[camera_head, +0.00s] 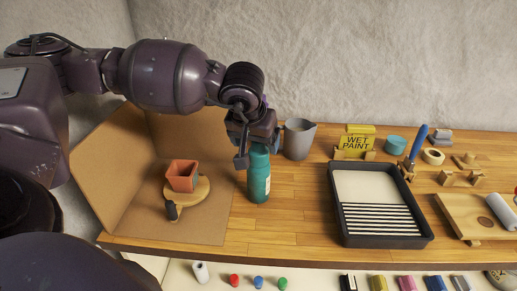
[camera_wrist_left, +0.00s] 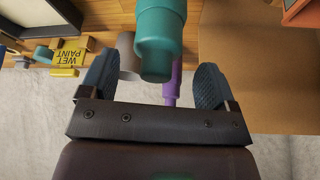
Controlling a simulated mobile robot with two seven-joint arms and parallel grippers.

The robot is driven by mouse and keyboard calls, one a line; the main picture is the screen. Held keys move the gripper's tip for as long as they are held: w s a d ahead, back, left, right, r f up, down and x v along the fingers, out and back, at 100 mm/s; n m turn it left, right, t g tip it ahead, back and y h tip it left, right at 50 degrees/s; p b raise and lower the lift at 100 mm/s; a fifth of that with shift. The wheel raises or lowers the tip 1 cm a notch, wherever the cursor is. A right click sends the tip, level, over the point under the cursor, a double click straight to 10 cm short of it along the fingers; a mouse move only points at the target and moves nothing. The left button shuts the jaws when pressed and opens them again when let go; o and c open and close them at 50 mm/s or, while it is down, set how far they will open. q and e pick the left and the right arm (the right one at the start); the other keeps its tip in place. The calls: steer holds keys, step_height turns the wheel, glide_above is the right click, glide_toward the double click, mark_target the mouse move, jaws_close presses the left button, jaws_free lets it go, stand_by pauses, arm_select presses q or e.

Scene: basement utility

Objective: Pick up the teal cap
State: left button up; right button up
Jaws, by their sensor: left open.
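A teal bottle (camera_head: 259,180) with a pale label stands upright on the wooden bench. Its narrower teal top (camera_wrist_left: 155,60) shows in the left wrist view, between the finger lines; my gripper hides it in the head view. My left gripper (camera_head: 254,155) is above the bottle, fingers apart. In the left wrist view the open fingers (camera_wrist_left: 154,88) lie either side of the bottle top, with gaps on both sides. A separate short teal round piece (camera_head: 396,145) lies farther right; I cannot tell whether it is a cap. My right gripper is not in view.
A grey pitcher (camera_head: 298,139) stands close behind the bottle. A purple object (camera_wrist_left: 171,85) shows partly behind the bottle top. A terracotta pot (camera_head: 182,175) is left, a black paint tray (camera_head: 341,225) right. A yellow sign (camera_head: 358,142) stands at the back.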

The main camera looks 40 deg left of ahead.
mark_target(259, 150)
arm_select(q)
steer(key=shift+x, duration=1.95)
steer(key=shift+d, duration=0.1)
steer(key=c, duration=1.1)
steer(key=shift+o, duration=0.2)
